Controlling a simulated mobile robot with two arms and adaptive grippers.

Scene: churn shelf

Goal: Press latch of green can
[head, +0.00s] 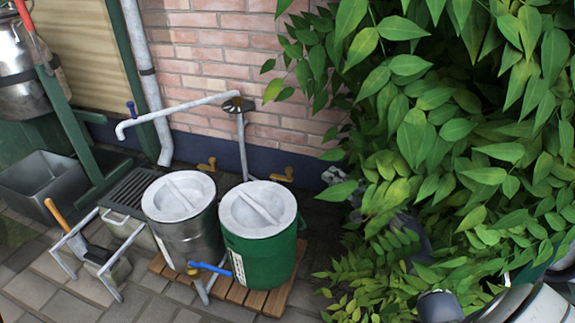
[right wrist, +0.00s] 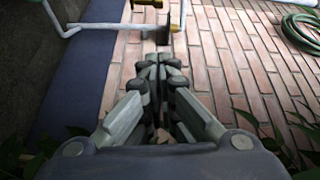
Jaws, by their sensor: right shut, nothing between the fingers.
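The green can (head: 262,262) stands upright on a wooden pallet in the head view, with a pale grey lid (head: 240,205) on top. I cannot make out a latch on it for certain. A blue lever (head: 210,269) with a brass-coloured part sits low in front, between the green can and a grey metal can. My right gripper (head: 331,175) is behind and to the right of the green can, apart from it, near the wall and partly among leaves. In the right wrist view the right gripper (right wrist: 160,65) is shut and empty, facing along the brick wall. My left gripper is out of view.
The grey metal can (head: 185,240) stands left of the green can on the pallet (head: 270,300). Dense leaves (head: 450,130) fill the right side over my right arm. A standpipe (head: 243,145) rises behind the cans. A green hose (right wrist: 301,32) hangs on the wall.

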